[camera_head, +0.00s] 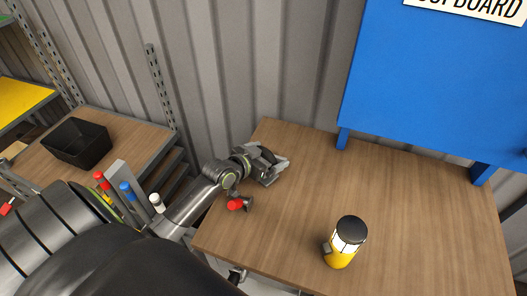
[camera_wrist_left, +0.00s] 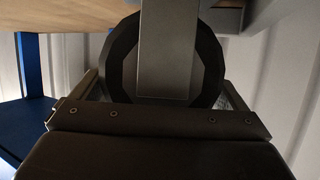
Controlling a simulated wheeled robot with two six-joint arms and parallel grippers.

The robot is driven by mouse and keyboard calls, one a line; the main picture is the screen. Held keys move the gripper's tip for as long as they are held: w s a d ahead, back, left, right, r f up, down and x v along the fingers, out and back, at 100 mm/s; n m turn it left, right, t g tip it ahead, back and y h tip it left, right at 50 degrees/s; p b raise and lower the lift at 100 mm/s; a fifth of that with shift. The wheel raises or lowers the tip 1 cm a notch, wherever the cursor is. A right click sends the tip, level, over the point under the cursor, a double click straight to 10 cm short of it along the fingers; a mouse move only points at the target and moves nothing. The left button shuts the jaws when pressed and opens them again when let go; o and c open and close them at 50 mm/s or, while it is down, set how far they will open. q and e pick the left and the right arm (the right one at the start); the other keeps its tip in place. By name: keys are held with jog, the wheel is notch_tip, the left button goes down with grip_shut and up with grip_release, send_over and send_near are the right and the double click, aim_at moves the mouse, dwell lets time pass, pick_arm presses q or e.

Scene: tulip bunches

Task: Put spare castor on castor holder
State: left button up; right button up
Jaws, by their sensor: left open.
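My left gripper (camera_head: 273,168) is low over the back left corner of the wooden table. It is open. In the left wrist view a dark round wheel (camera_wrist_left: 209,62) with a flat grey bracket (camera_wrist_left: 168,50) in front of it fills the space between the fingers; it looks like the spare castor. I cannot tell whether the fingers touch it. In the head view the gripper mostly hides it. I cannot identify the castor holder for certain. My right gripper is not in view.
A yellow and white canister with a black lid (camera_head: 346,243) stands on the wooden table (camera_head: 420,220). A red knob (camera_head: 235,205) is near the left edge. A blue cupboard (camera_head: 430,80) stands behind. A black bin (camera_head: 78,143) sits on the left bench. The table's right side is clear.

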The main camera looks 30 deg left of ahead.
pick_arm(q)
jog(key=v, duration=1.2)
jog(key=shift+s, duration=0.1)
